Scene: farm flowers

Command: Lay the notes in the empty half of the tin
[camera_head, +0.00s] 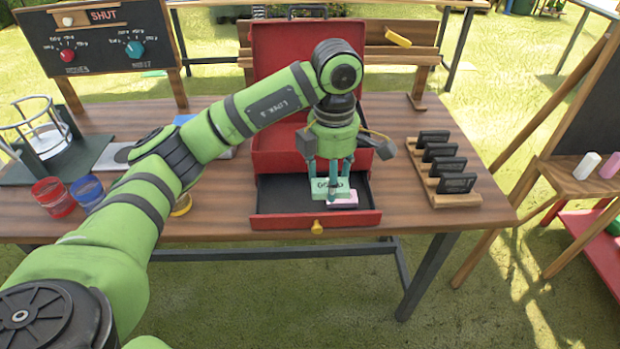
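The red tin (262,221) stands on the wooden table with its tall lid (268,75) up at the back. Its front part has a dark floor (280,192) and a yellow knob (317,228). A green note (323,189) and a pink note (343,204) show low at the right of this front part. My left gripper (332,184) points down over the tin, its fingertips at the green note. Whether it grips the note or is only around it cannot be told. My arm hides part of the tin's middle. My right gripper is out of view.
A wooden rack (452,199) with several black cards stands to the right. Red (54,198) and blue (88,193) cups and a wire stand (42,132) are at the left. A black control panel (97,38) reads SHUT. Bare table lies between tin and rack.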

